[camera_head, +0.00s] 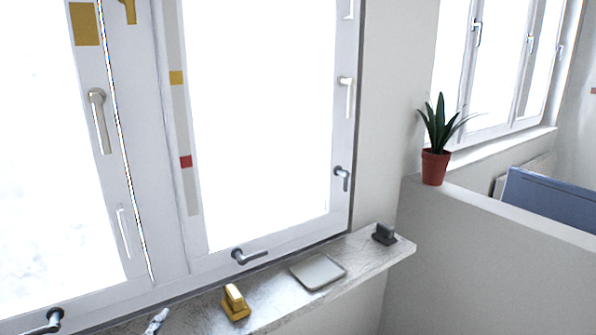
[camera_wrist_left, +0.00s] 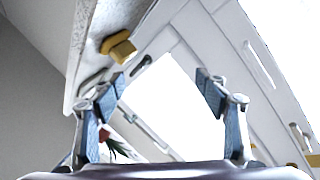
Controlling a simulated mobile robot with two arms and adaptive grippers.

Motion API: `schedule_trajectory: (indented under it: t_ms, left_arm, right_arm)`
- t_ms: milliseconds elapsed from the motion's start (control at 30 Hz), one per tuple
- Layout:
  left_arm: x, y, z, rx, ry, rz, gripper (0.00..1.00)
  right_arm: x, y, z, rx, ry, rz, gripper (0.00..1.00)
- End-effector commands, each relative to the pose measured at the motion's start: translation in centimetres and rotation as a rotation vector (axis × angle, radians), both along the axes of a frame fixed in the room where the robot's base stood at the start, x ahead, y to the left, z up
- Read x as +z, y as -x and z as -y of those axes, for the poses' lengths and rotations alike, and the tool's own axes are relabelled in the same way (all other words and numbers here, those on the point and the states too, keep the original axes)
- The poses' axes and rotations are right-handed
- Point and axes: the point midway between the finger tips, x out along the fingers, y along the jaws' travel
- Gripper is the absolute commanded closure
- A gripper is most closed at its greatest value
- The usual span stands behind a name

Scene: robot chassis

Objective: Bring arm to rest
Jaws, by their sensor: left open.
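My left gripper (camera_wrist_left: 162,86) is open in the left wrist view, with its two blue-grey fingers spread wide and nothing between them. The bright window shows behind the gap. A small grey-white and dark piece at the bottom edge of the head view may be a tip of this gripper, but I cannot tell for sure. My right gripper is in neither view.
The marble sill (camera_head: 278,290) holds a yellow block-like piece (camera_head: 235,303), a flat grey plate (camera_head: 317,271) and a dark piece (camera_head: 384,234). Window handles (camera_head: 248,256) stick out above it. A potted plant (camera_head: 435,165) stands on the low wall (camera_head: 480,240) at right.

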Motion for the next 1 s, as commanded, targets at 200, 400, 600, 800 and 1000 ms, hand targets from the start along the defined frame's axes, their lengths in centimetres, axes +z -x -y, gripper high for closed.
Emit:
schedule_trajectory:
  t_ms: [200,400,600,800,1000]
  left_arm:
    - [-12.6,10.0,-0.9,0.153,0.26,-0.486,0.32]
    - [-18.4,19.2,0.6,0.228,0.396,-0.816,0.32]
    - [-21.0,27.0,2.3,0.272,0.479,-1.072,0.32]
    - [-26.7,25.3,2.4,0.274,0.467,-1.08,0.32]
    - [-33.7,25.1,2.5,0.279,0.459,-1.109,0.32]
  right_arm:
    - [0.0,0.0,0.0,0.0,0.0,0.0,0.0]
    - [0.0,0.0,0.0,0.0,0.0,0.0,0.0]
    - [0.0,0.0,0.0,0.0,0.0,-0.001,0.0]
    - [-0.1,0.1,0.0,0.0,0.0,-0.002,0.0]
    - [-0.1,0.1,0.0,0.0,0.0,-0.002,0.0]
